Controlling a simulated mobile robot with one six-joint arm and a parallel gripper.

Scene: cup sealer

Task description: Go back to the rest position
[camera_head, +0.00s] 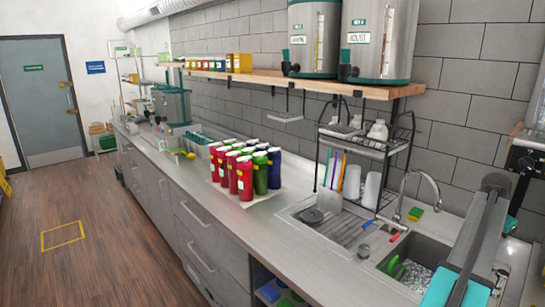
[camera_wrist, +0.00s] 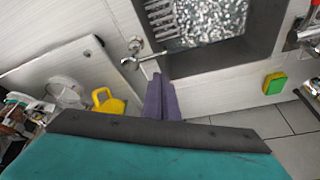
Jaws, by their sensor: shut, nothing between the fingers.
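My gripper (camera_wrist: 160,97) shows in the wrist view as two dark purple fingers pressed together, with nothing between them. The fingertips are over the pale counter strip beside the sink. In the head view my arm, grey with teal parts, reaches in at the right edge over the sink area. The gripper's fingers cannot be made out there.
The sink (camera_head: 396,289) lies beside my arm, with a curved faucet (camera_head: 428,181) and a green-yellow sponge (camera_head: 415,214) behind it. A wire rack (camera_head: 398,146) stands left of the faucet. Red, green and blue cups (camera_head: 243,180) stand mid-counter. The floor (camera_head: 110,230) at left is clear.

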